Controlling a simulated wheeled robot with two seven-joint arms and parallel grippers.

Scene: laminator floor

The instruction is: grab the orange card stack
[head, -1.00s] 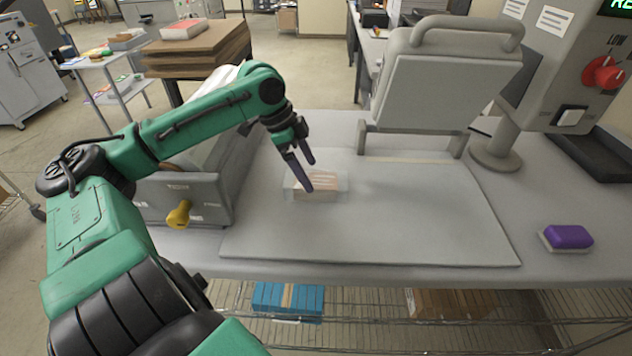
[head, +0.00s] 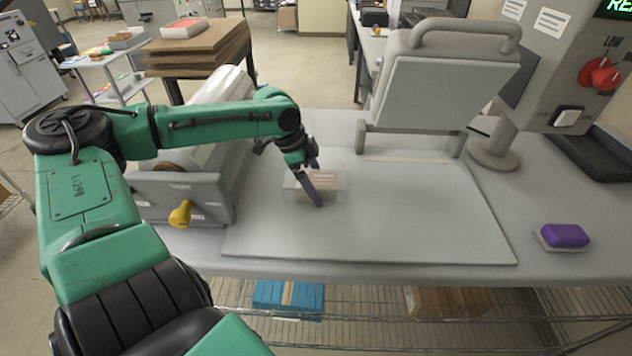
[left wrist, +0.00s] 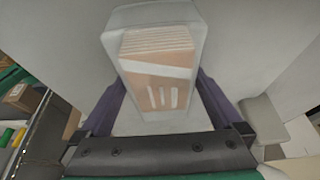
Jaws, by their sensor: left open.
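The orange card stack (head: 325,182) lies on the grey work mat, inside what looks like a clear sleeve or box, with white bands or marks on its top. My left gripper (head: 315,186) is open, low over the left part of the stack in the head view, and hides some of it. In the left wrist view the stack (left wrist: 158,75) lies ahead of and between the two purple fingers (left wrist: 160,105). I cannot tell whether the fingers touch it. My right gripper is not in view.
A roller machine with a yellow knob (head: 180,213) stands left of the mat (head: 420,230). A grey hinged press (head: 440,90) stands behind it. A purple eraser-like block (head: 565,236) lies at the right. The mat's right part is clear.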

